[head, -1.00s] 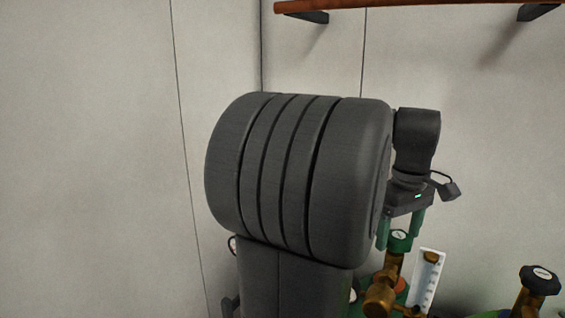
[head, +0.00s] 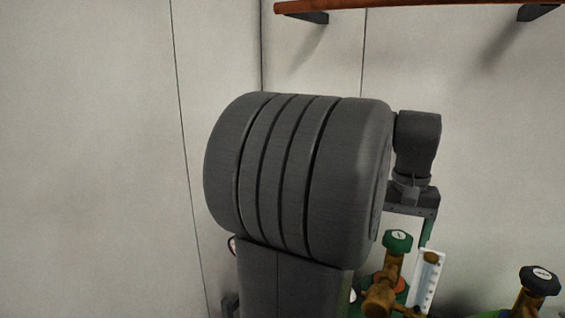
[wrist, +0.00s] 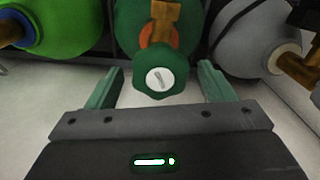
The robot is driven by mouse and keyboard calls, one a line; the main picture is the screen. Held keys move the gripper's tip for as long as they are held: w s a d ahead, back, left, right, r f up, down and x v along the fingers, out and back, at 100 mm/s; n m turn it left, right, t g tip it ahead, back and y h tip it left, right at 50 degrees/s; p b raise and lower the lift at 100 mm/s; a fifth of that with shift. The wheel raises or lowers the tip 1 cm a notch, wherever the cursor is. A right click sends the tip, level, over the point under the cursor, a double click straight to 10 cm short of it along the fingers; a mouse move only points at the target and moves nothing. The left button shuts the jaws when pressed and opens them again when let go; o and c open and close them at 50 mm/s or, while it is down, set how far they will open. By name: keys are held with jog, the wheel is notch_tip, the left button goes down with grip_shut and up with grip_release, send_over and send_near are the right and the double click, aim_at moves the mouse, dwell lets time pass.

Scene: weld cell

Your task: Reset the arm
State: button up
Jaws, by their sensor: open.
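My gripper (wrist: 158,86) is open in the wrist view, its two green fingers spread apart with nothing held between them. A green valve knob (wrist: 160,82) with a white round label shows between and beyond the fingers. In the head view my gripper (head: 424,232) points down at the right, behind a large dark part of my arm. One of its fingers shows there, just right of the green knob (head: 397,241). Whether the fingers touch the knob cannot be told.
Below the knob is a brass valve (head: 380,300) with a white flowmeter (head: 428,280) beside it. Another brass valve with a black knob (head: 540,280) stands at the right. A green cylinder (wrist: 55,25) and a grey one (wrist: 245,45) flank the middle one. A brown shelf (head: 420,6) is above.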

jog(key=m, duration=0.5)
jog(key=m+b, duration=0.1)
jog(key=m, duration=0.2)
jog(key=shift+f, duration=0.1)
jog(key=shift+m+b, duration=0.6)
jog(key=shift+m, duration=0.4)
